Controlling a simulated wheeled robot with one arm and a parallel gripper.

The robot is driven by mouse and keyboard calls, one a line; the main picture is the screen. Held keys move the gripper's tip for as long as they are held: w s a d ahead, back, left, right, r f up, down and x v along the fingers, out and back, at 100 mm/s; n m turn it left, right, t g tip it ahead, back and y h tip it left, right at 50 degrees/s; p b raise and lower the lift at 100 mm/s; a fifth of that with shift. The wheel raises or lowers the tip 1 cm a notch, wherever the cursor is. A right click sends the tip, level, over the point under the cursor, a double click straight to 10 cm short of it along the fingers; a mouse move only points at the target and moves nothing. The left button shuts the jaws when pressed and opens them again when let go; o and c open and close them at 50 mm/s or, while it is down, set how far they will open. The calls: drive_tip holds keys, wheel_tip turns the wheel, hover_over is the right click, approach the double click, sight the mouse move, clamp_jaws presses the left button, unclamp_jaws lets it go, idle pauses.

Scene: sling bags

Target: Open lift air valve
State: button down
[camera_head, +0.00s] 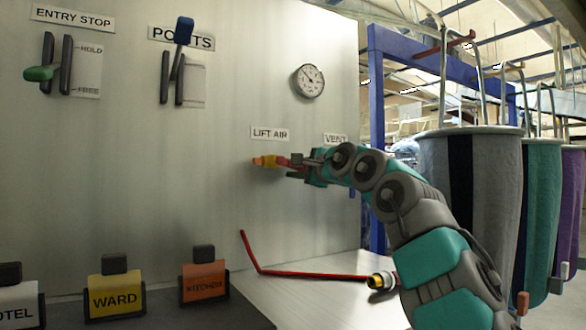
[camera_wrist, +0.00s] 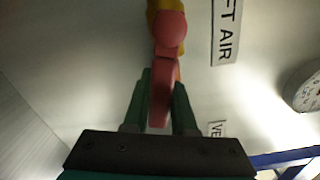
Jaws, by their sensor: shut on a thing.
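The lift air valve (camera_head: 264,161) has a yellow body and a red handle, and sits on the pale panel under the LIFT AIR label (camera_head: 270,134). Its red handle points right, roughly level, in the head view. My gripper (camera_head: 297,164) is at the handle's right end. In the wrist view, the green fingers of my gripper (camera_wrist: 160,105) are shut around the red handle (camera_wrist: 161,88). The yellow body (camera_wrist: 166,6) shows at the top edge there. My arm and gripper hide the panel just below the VENT label (camera_head: 336,139).
A round gauge (camera_head: 310,81) is above on the panel. ENTRY STOP (camera_head: 57,68) and POINTS (camera_head: 178,70) levers are to the left. Grey (camera_head: 460,190), teal and purple bags hang at the right by a blue frame (camera_head: 377,130).

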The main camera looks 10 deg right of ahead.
drive_tip(key=shift+r+n+p, duration=0.8)
drive_tip(key=shift+n+p, duration=0.1)
drive_tip(key=shift+n, duration=0.6)
drive_tip(key=c, duration=0.7)
unclamp_jaws()
drive_tip(key=shift+b+v, duration=2)
drive_tip(key=shift+v, duration=1.9)
drive_tip(key=shift+r, duration=0.1)
